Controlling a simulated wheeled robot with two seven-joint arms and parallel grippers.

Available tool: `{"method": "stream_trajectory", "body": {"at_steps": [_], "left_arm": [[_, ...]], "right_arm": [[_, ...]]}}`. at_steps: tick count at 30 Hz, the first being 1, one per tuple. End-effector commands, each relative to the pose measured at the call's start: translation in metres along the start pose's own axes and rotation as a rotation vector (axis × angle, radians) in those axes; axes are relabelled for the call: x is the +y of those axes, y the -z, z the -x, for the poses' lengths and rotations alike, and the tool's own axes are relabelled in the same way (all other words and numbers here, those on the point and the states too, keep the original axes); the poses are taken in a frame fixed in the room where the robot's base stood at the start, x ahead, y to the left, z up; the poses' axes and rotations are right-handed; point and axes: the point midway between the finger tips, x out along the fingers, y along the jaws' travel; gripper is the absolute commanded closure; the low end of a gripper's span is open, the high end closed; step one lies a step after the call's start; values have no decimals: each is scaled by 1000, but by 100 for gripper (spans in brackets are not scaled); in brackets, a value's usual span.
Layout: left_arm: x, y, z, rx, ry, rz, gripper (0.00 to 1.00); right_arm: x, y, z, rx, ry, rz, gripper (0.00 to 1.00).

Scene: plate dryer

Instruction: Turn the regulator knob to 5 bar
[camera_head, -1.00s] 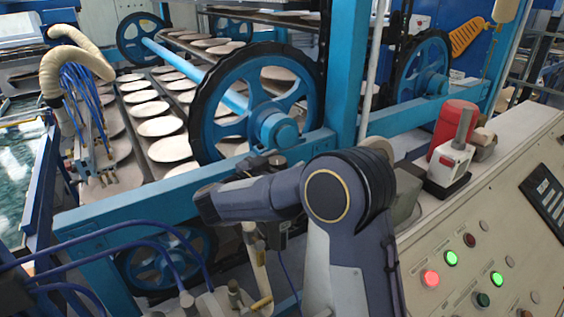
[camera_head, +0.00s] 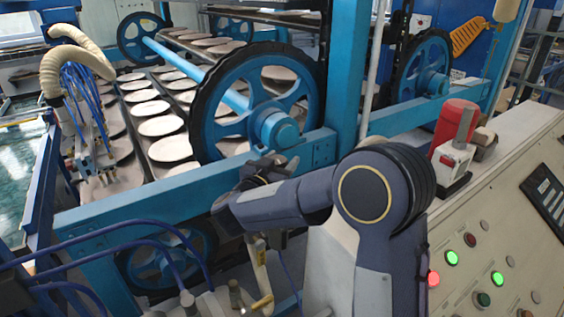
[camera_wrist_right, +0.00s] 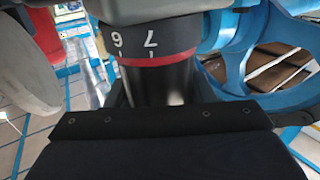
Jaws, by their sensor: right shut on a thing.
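The regulator knob (camera_wrist_right: 155,88) fills the upper middle of the right wrist view. It is a dark cylinder below a red ring, with a white 6 and 7 and tick marks at the ring. My right gripper (camera_head: 262,168) is beside the blue frame in the head view, at the end of my bent arm. In the right wrist view its dark body spans the bottom, and it is shut on the knob. The knob cannot be made out clearly in the head view, and no pressure gauge can be read. My left gripper is not in view.
A blue beam (camera_head: 170,200) and a large blue wheel (camera_head: 235,105) stand close behind my right gripper. Blue hoses (camera_head: 110,250) curve at lower left. A control panel (camera_head: 470,240) with lit buttons and a red-topped device (camera_head: 453,150) are at right.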

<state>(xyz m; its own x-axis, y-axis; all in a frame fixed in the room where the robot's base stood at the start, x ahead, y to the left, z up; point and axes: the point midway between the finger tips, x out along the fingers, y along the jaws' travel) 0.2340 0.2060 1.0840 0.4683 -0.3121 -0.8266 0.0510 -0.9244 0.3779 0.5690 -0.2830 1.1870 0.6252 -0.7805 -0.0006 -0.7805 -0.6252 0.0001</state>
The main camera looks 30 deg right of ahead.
Motion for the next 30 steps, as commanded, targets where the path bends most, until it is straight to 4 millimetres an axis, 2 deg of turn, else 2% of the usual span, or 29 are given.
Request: {"method": "stream_trajectory", "body": {"at_steps": [12, 29, 30], "left_arm": [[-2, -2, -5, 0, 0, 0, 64], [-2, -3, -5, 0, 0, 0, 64], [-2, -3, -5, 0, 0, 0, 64]], "right_arm": [[-3, -1, 0, -1, 214, 0, 74], [-5, -1, 1, 0, 250, 0, 74], [-5, -1, 1, 0, 250, 0, 48]]}}
